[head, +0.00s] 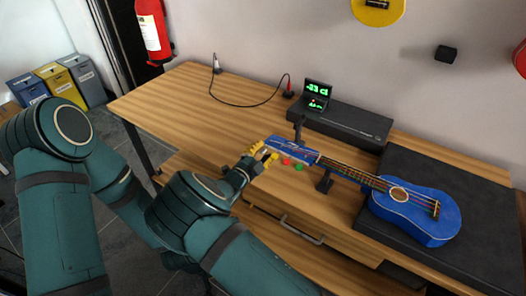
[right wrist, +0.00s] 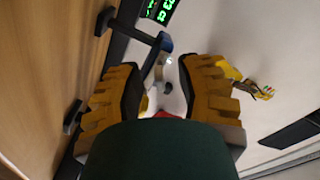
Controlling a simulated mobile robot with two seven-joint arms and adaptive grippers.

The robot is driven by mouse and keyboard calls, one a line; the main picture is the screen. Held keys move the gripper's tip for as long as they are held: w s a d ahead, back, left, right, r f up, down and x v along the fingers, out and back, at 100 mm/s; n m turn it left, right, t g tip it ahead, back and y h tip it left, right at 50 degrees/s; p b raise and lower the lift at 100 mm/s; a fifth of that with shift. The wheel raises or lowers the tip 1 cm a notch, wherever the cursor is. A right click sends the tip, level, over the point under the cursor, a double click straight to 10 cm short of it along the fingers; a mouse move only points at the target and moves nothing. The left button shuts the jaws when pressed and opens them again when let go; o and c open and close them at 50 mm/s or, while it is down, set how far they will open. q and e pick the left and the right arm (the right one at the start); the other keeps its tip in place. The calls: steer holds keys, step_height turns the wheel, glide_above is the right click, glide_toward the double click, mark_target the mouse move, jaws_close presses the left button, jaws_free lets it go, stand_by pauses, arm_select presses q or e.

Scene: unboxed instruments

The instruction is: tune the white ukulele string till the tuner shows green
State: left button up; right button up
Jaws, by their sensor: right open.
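The blue ukulele (head: 420,215) lies with its body at the right and its neck reaching left to the headstock (head: 293,150). A red peg (head: 286,161) and a green peg (head: 299,167) show along the near side of the headstock. The tuner (head: 317,95) stands behind it with lit green characters, too small to read surely. My right gripper (head: 262,156) is open beside the headstock's left end. In the right wrist view its yellow fingers (right wrist: 158,95) are apart, with the blue headstock edge (right wrist: 165,43) just beyond. The white string is not distinguishable. My left gripper is not in view.
A black case (head: 340,122) lies behind the neck, and a dark mat (head: 490,220) lies under the ukulele body. A dark support (head: 325,181) stands under the neck. A cable (head: 235,102) crosses the table's left part, which is mostly clear.

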jaws_close()
steer(key=shift+n, duration=0.7)
jaws_free()
steer(key=v, duration=0.7)
steer(key=shift+s, duration=0.15)
